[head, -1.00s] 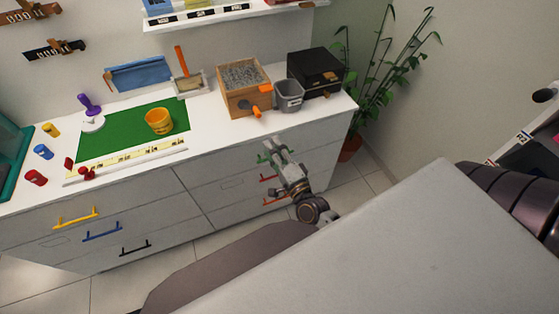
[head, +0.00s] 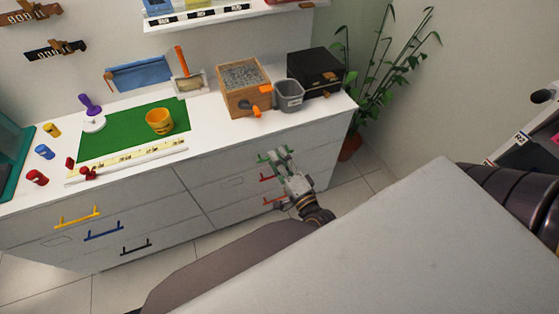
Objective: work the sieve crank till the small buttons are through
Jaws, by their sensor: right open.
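The sieve (head: 245,88) is a wooden box with a grey speckled top, standing on the white counter near its right end. Its crank, with an orange handle (head: 256,112), sticks out at the front. Small buttons cannot be told apart in the grey contents. A grey bin (head: 289,96) stands just right of the sieve. My right gripper (head: 281,158) is open and empty, in front of the drawer fronts, below and to the right of the crank and apart from it. My left gripper is not in view.
A black box (head: 315,72) stands right of the bin. An orange cup (head: 160,121) sits on the green mat (head: 105,138). A white shelf (head: 235,15) hangs above the counter. Drawer handles, such as the red one (head: 268,177), stick out near my right gripper. A plant (head: 385,85) stands at right.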

